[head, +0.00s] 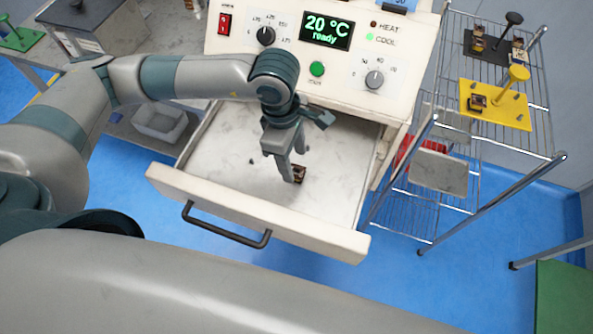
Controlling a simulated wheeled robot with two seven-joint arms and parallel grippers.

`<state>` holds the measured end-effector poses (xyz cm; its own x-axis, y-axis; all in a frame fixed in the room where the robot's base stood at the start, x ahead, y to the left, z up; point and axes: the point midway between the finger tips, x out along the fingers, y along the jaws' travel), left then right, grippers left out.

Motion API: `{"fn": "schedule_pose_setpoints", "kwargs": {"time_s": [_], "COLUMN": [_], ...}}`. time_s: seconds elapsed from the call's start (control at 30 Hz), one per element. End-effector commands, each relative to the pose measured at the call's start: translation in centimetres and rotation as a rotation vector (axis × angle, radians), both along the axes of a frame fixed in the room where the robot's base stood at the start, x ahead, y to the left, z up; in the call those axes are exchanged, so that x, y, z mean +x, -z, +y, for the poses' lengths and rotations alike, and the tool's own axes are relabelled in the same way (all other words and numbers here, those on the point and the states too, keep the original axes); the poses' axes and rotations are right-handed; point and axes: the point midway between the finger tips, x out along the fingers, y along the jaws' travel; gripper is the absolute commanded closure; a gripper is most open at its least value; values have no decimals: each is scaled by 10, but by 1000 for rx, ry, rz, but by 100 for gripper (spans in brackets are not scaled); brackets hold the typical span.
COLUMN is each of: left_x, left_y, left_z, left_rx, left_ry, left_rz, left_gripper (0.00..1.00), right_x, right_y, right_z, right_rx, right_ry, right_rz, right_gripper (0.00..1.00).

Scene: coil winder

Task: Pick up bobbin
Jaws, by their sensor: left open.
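A small dark brown and copper bobbin (299,174) lies on the light floor of the open drawer (225,155) of the white machine. My left gripper (294,168) reaches down into the drawer right at the bobbin. Its jaws are open, with one finger in front of the bobbin's left side. I cannot tell whether the fingers touch it. My right gripper is not in view.
The machine's panel (327,33) reads 20 °C ready, with COOL lit green. A wire rack (470,150) at the right holds a yellow fixture (495,105) and a black fixture (490,45) with similar bobbins. The drawer's front wall and dark handle (225,228) stand nearest me.

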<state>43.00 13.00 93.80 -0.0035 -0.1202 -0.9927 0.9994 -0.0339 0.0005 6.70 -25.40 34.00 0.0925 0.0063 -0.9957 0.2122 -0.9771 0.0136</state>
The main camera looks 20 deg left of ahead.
Motion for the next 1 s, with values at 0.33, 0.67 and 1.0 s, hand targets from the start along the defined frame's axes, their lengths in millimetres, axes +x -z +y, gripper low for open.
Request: {"fn": "schedule_pose_setpoints", "kwargs": {"time_s": [0.33, 0.67, 1.0], "left_x": [3, 4, 4], "left_y": [30, 51, 50], "left_z": [-1, -3, -3], "left_rx": [1, 0, 0], "left_ry": [-1, 0, -1], "left_rz": [4, 2, 1], "left_gripper": [48, 48, 48], "right_x": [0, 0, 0], "right_y": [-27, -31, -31], "right_z": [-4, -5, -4], "right_rx": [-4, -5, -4], "right_ry": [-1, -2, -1], "right_rz": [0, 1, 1], "right_gripper": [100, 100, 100]}}
